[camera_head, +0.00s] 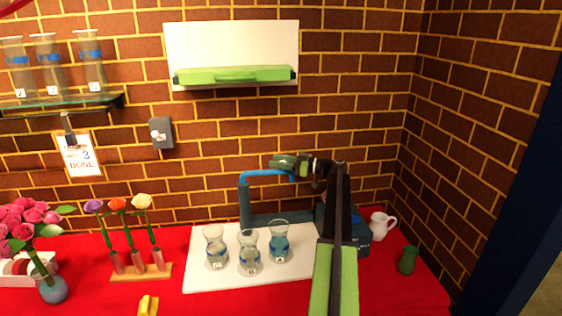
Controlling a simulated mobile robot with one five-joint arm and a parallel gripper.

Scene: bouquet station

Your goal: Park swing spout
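The blue swing spout (265,173) sits on top of an upright blue post (245,205) at the back of the table. Its arm runs to the right from the post, above the glass vases, and its right end is close to my gripper. My gripper (280,162) is at the back, pointing left, just above the spout's right end. I cannot tell whether it touches the spout, or whether its fingers are open or shut. My arm hides part of the blue box (362,232) to the right.
A white pitcher (380,226) and a green vase (407,260) stand at right. Flowers in a wooden stand (140,272) and a pink bouquet (28,222) are left.

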